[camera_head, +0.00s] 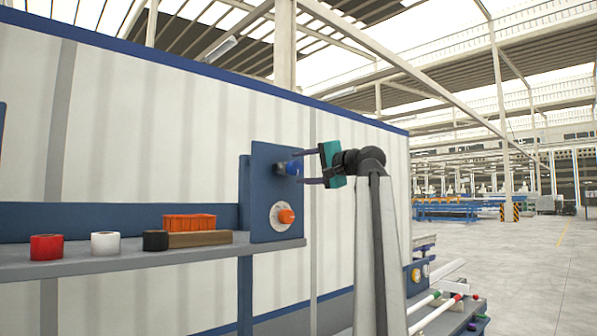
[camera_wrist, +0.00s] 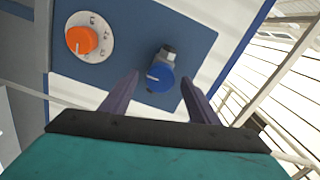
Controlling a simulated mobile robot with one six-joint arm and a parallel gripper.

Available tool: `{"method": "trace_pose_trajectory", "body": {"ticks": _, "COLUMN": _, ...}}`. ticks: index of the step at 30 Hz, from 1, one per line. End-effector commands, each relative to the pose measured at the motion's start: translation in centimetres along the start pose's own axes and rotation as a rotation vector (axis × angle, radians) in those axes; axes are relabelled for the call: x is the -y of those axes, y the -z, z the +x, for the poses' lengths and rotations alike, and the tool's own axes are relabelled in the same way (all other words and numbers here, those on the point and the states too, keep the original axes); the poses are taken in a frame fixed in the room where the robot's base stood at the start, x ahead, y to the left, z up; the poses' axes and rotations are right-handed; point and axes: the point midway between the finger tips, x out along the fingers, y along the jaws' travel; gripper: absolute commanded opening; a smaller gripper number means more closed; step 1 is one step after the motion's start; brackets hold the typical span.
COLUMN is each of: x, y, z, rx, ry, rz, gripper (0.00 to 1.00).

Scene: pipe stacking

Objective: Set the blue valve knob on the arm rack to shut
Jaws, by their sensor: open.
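The blue valve knob (camera_head: 294,168) sticks out from the upper part of a dark blue panel (camera_head: 262,190) on the rack. In the wrist view the blue knob (camera_wrist: 160,77) has a white line on its face and a grey metal fitting behind it. My gripper (camera_head: 306,168) is open in front of the knob, with its purple fingers pointing at the panel. In the wrist view the fingertips (camera_wrist: 158,78) lie on either side of the knob, with a gap on each side. I cannot tell from the line whether the valve is shut.
An orange knob (camera_head: 286,216) on a white dial sits below the blue one. The grey shelf (camera_head: 200,258) holds red, white and black rolls, a brown block and an orange crate (camera_head: 189,222). Pipes (camera_head: 440,312) lie low at right. Open floor extends right.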

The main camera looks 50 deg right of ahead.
Motion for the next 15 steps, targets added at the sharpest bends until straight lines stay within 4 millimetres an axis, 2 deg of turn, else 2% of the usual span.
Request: {"method": "trace_pose_trajectory", "body": {"ticks": 15, "x": -0.1, "y": -0.1, "z": -8.2, "rx": -0.002, "ry": -0.002, "rz": 0.000, "gripper": 0.55}}
